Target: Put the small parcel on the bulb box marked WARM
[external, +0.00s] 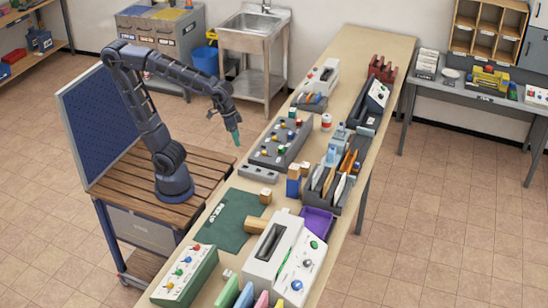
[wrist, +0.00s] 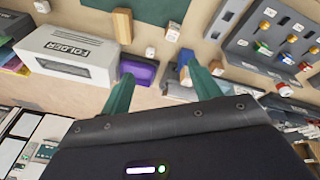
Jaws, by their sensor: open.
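My gripper (external: 237,138) hangs above the near side of the long bench, fingers down. In the wrist view its two teal fingers (wrist: 160,75) are apart with nothing between them. A small tan block (external: 255,226), perhaps the small parcel, lies at the edge of the green mat; it also shows in the wrist view (wrist: 122,25). Small tan boxes with pale tops stand nearby, one by the mat (external: 265,196) and one farther back (external: 269,174). A blue box (external: 293,187) has a tan piece above it. I cannot read WARM on any box.
The green mat (external: 226,217) lies on the bench beside a white machine (external: 274,252). A purple tray (external: 317,222), a dark divided organizer (external: 338,190) and a grey knob board (external: 279,145) crowd the bench. A grey strip (external: 258,173) lies near its edge.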

